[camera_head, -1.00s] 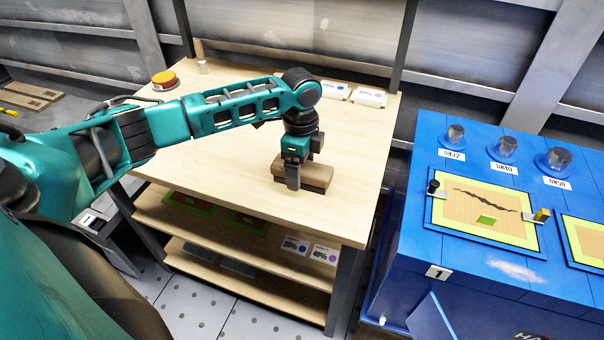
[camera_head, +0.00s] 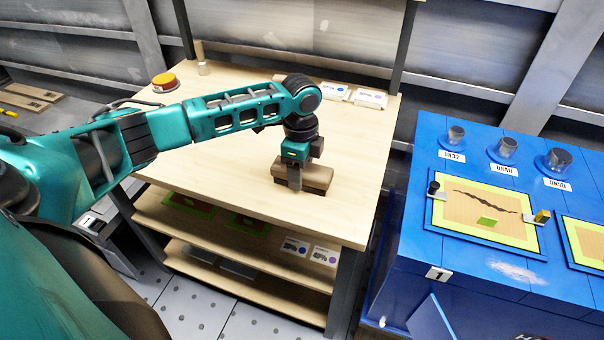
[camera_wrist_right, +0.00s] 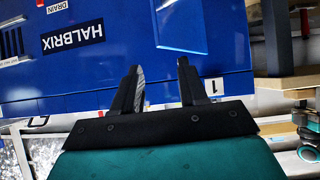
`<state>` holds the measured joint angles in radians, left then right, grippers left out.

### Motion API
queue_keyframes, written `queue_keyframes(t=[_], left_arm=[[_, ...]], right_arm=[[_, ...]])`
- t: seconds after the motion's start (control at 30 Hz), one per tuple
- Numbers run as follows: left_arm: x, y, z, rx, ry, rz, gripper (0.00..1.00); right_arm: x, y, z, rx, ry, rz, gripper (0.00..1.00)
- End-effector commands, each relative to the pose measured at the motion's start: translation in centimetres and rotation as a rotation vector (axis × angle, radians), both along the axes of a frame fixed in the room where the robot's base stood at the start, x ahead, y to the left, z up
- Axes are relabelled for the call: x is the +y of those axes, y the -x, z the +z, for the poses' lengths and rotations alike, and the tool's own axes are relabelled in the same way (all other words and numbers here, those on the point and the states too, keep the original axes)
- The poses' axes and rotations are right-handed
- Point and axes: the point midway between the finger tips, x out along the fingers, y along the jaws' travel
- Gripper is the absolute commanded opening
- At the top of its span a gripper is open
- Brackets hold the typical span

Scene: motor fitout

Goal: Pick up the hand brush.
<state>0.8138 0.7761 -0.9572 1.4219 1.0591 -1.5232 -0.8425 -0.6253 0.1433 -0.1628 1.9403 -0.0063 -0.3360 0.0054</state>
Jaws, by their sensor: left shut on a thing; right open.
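The hand brush (camera_head: 317,177) is a brown block with a darker underside. It lies on the light wooden tabletop (camera_head: 230,170), near its front right part. My left gripper (camera_head: 295,184) points down over the brush and is shut on it. A finger covers part of the brush's near side. The brush looks level and at or very close to the tabletop; I cannot tell if there is a gap. My right gripper (camera_wrist_right: 158,85) is open and empty in the right wrist view, in front of the blue cabinet (camera_wrist_right: 90,75).
A red and yellow button (camera_head: 164,81) and a small clear jar (camera_head: 203,68) stand at the table's back left. White labelled boxes (camera_head: 370,98) lie at the back right. The blue cabinet (camera_head: 400,265) stands right of the table. The middle of the tabletop is clear.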

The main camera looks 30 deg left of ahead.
Motion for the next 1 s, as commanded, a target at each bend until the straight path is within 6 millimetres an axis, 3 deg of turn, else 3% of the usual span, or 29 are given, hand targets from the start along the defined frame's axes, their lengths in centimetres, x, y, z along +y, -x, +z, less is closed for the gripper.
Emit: queue_keyframes(t=[0.23, 0.37, 0.8, 1.0], left_arm=[[0.0, -0.1, 0.4, -0.002, 0.001, 0.000, 0.24], [0.0, -0.2, 2.1, -0.006, 0.001, 0.000, 0.24], [0.0, -0.2, 14.1, -0.007, 0.002, 0.000, 0.24], [0.0, -0.1, 18.1, -0.004, 0.001, 0.001, 0.24]], right_arm=[[0.0, 0.0, 0.1, 0.000, 0.000, 0.000, 0.43], [0.0, 0.0, 0.4, -0.001, 0.000, 0.000, 0.43], [0.0, 0.0, 1.8, -0.001, 0.000, 0.000, 0.43], [0.0, 0.0, 2.2, -0.001, 0.000, 0.000, 0.43]])
